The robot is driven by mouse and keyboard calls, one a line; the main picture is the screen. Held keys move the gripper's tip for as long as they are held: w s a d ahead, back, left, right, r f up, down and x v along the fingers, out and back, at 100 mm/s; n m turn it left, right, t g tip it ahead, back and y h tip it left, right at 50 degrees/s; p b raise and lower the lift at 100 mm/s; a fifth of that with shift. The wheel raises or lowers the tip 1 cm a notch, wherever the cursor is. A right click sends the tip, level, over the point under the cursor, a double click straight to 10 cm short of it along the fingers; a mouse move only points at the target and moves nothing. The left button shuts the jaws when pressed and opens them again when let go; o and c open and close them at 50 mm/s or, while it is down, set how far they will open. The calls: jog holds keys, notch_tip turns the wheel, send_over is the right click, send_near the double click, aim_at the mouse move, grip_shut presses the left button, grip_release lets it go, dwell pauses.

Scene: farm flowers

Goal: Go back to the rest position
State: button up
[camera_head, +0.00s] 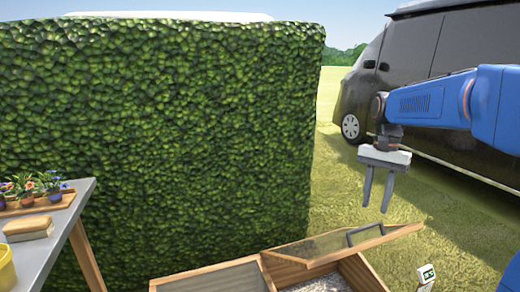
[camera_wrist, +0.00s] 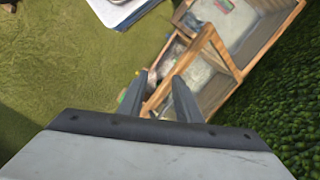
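My gripper (camera_head: 376,188) hangs pointing down at the right of the head view, at the end of my blue arm. Its two fingers are apart with nothing between them. In the wrist view my gripper (camera_wrist: 158,95) also shows open and empty, with a wooden box (camera_wrist: 243,73) below and beyond the fingertips. The same wooden box (camera_head: 215,279) stands at the bottom of the head view, lower than the gripper and apart from it. Its framed lid (camera_head: 335,243) is tilted, with a dark handle on it.
A tall hedge (camera_head: 170,130) fills the left and middle. A grey table (camera_head: 45,245) at the left holds potted flowers (camera_head: 38,187), a sponge-like block (camera_head: 28,228) and a yellow container (camera_head: 6,268). A dark van (camera_head: 420,60) stands behind my arm. A small sign (camera_head: 427,274) stands right of the box.

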jog(key=s+a+f+n+t, duration=0.1)
jog(key=s+f+n+t, duration=0.2)
jog(key=s, duration=0.9)
jog(key=s+a+f+n+t, duration=0.2)
jog(key=s+f+n, duration=0.3)
jog(key=s, duration=0.7)
jog(key=shift+s+a+f+n+t+h, duration=0.15)
jog(key=shift+a+f+n+t+h, duration=0.2)
jog(key=shift+f+t, duration=0.55)
